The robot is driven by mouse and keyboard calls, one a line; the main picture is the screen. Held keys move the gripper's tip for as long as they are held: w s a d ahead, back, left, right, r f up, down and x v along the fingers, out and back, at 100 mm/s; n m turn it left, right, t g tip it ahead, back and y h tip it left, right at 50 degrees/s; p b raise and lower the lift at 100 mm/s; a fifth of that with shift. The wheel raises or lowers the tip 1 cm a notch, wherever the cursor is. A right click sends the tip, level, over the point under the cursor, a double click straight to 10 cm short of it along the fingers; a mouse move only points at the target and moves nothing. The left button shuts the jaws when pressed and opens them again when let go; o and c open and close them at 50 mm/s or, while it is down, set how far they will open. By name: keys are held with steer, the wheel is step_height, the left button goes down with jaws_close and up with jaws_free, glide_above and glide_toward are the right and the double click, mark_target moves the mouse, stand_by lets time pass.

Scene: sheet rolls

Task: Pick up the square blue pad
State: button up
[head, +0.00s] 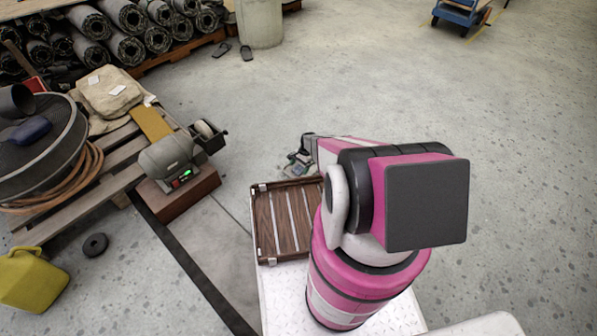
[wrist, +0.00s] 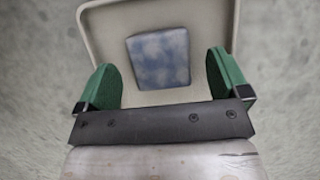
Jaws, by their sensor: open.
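The square blue pad (wrist: 159,59) shows in the wrist view, mottled blue and white, lying on a beige surface with a raised rim (wrist: 88,30), like a shallow tray. My gripper (wrist: 166,88) has its two green fingers wide apart, one at the left and one at the right of the pad in the picture. Nothing is held between them. I cannot tell how high the fingers are above the pad. In the head view my gripper (head: 300,158) is small, beyond my pink arm, and I cannot make out the pad there.
A brown slatted wooden tray (head: 290,222) lies close to my arm. At left a pallet (head: 75,195) holds a round mesh drum and a coiled hose; a grey machine (head: 170,160) stands beside it. A yellow can (head: 32,280) is at lower left. The floor at right is clear.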

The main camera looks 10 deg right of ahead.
steer(key=shift+s+a+f, duration=0.15)
steer(key=shift+a+f, duration=0.05)
steer(key=shift+f, duration=0.35)
steer(key=c, duration=1)
steer(key=shift+r, duration=0.1)
steer(key=shift+c, duration=0.2)
